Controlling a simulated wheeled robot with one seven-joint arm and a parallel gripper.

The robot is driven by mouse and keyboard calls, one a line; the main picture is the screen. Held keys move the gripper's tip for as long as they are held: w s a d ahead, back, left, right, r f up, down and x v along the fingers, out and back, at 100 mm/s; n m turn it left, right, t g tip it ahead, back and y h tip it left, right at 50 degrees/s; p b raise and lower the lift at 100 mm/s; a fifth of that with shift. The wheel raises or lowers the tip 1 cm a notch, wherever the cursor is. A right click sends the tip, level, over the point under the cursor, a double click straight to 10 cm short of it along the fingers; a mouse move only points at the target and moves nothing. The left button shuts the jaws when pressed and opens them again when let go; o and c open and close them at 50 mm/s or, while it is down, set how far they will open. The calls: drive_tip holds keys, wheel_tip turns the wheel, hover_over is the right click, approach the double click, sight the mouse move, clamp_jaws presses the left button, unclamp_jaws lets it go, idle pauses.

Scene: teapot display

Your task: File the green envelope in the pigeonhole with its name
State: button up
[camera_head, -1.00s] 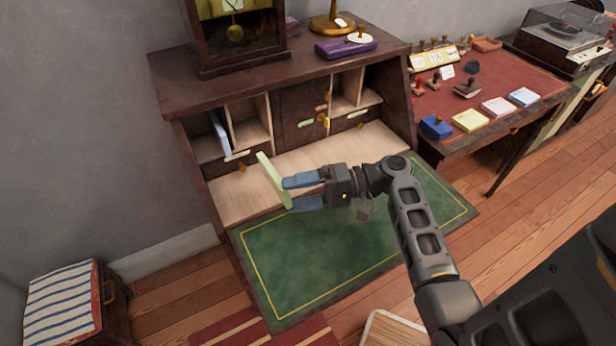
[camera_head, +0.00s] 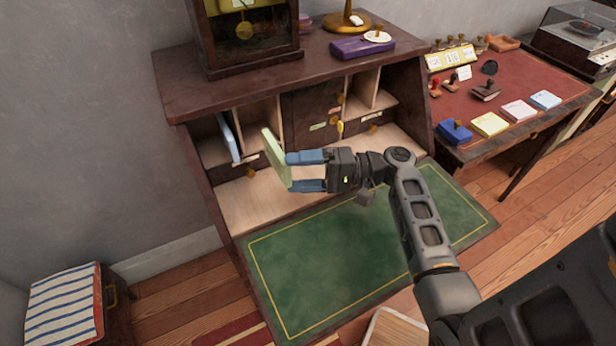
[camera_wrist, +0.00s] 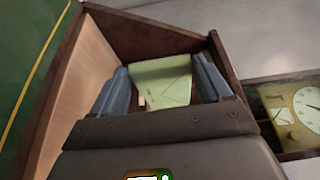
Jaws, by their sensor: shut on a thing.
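The pale green envelope (camera_head: 274,158) is held nearly upright between the blue fingers of my gripper (camera_head: 290,172). In the wrist view the envelope (camera_wrist: 162,82) lies between both fingertips of my gripper (camera_wrist: 165,85). The desk's pigeonholes are behind it; the left ones (camera_head: 257,124) are partly hidden by the envelope. A light blue envelope (camera_head: 228,138) stands in the leftmost pigeonhole. A green label (camera_head: 318,126) is on the middle cabinet door, and a yellow tag (camera_head: 340,127) is beside it. I cannot read any names.
The desk's green writing surface (camera_head: 330,265) is clear below my arm. A clock (camera_head: 244,30) and a purple box (camera_head: 362,48) stand on the desk top (camera_head: 185,95). A side table (camera_head: 520,80) with stamps and coloured pads is at right.

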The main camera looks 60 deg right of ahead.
drive_tip(key=w+d+b, duration=0.3)
drive_tip(key=w+d, duration=0.2)
drive_tip(key=w, duration=0.3)
drive_tip(key=shift+d, duration=0.2)
idle(0.5)
drive_tip(key=o, duration=1.1)
drive_tip(key=shift+b+v, duration=0.8)
drive_tip(key=shift+v, duration=3.2)
drive_tip(key=shift+c, duration=0.5)
